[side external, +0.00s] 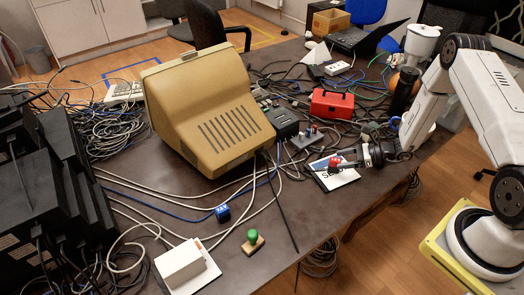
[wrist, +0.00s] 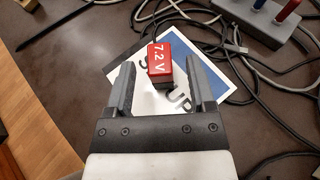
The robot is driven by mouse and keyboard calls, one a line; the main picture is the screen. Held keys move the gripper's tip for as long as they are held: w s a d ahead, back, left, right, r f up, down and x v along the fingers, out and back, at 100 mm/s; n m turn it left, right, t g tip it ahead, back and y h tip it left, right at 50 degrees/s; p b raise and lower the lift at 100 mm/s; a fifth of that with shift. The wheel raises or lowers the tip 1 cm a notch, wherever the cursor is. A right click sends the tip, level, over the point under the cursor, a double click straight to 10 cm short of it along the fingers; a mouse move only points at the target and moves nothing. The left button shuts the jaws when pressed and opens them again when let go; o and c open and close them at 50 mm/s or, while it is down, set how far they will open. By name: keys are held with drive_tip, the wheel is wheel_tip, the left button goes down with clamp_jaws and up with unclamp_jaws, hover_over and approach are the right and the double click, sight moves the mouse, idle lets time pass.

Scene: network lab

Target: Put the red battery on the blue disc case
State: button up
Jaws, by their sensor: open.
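The red battery (wrist: 159,60), marked "7.2 V", shows between the tips of my open gripper (wrist: 160,62) in the wrist view. It appears to rest on the flat blue and white disc case (wrist: 203,45), whose dark lettering is partly covered. In the side view the battery (side external: 335,162) is a small red block over the case (side external: 337,181). My gripper (side external: 344,161) is low over the case there, around the battery. I cannot tell whether a finger touches the battery.
A grey strip with coloured plugs (wrist: 266,22) lies close by, with a red toolbox (side external: 332,104) behind. Cables run beside the case. A beige monitor (side external: 210,110) stands to the left, and a green-topped stamp (side external: 253,241) is nearer the front. Bare tabletop lies left of the case.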

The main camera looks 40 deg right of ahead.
drive_tip(key=v, duration=0.7)
drive_tip(key=shift+s+d+r, duration=0.1)
drive_tip(key=shift+s+d, duration=0.05)
idle(0.4)
drive_tip(key=s+a+r+n+g+h, duration=0.3)
drive_tip(key=a+r+n, duration=0.5)
drive_tip(key=n, duration=0.5)
drive_tip(key=s+a+r+n+g+h, duration=0.4)
drive_tip(key=a+r+n, duration=0.5)
drive_tip(key=n, duration=0.5)
drive_tip(key=r+h, duration=0.1)
drive_tip(key=h, duration=0.1)
drive_tip(key=shift+a+r+h, duration=0.2)
drive_tip(key=shift+a+h, duration=0.1)
drive_tip(key=shift+a, duration=0.05)
